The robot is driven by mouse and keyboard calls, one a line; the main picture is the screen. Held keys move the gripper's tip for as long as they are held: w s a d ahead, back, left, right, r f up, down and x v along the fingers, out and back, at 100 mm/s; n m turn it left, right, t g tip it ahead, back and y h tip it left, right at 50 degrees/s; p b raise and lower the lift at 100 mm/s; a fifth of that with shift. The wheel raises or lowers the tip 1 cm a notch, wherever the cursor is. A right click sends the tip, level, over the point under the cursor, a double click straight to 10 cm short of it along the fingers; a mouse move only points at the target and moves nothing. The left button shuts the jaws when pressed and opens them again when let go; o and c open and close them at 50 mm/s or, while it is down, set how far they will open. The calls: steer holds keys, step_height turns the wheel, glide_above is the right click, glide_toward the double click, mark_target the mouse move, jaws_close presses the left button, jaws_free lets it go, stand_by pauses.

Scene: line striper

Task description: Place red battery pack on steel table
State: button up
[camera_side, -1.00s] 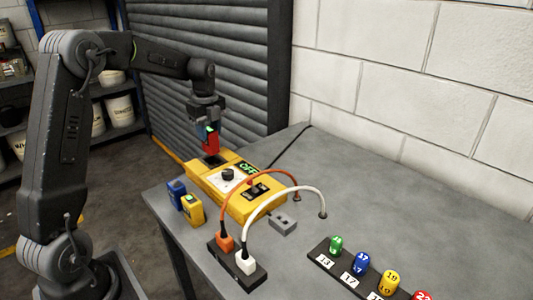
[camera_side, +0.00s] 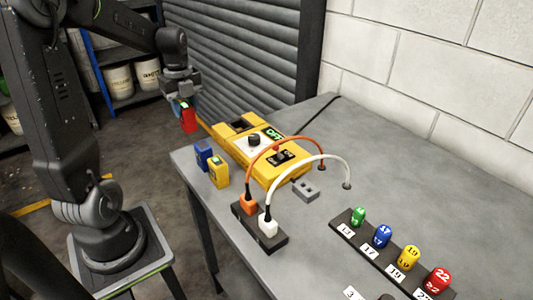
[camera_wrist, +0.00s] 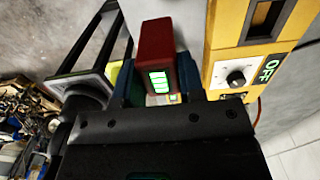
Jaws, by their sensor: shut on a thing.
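My gripper (camera_side: 183,103) is shut on the red battery pack (camera_side: 189,119). It holds the pack in the air, left of the yellow charger unit and near the left corner of the steel table (camera_side: 310,248). In the wrist view the red battery pack (camera_wrist: 156,38) shows a lit green level display, with bluish parts on both sides of it. My gripper body fills the bottom of that view. The yellow unit (camera_side: 222,133) has a dark, empty-looking slot at its far left end, and its display reads OFF.
A blue pack (camera_side: 203,155) and a yellow pack (camera_side: 218,171) stand at the table's left edge. An orange plug (camera_side: 248,204) and a white plug (camera_side: 267,225) sit in a black strip with arching cables. Several numbered coloured pieces stand in a rack (camera_side: 368,255) at the right.

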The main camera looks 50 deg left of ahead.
mark_target(190, 132)
steer(key=shift+f, duration=4)
steer(key=shift+f, duration=0.15)
steer(key=o, duration=0.9)
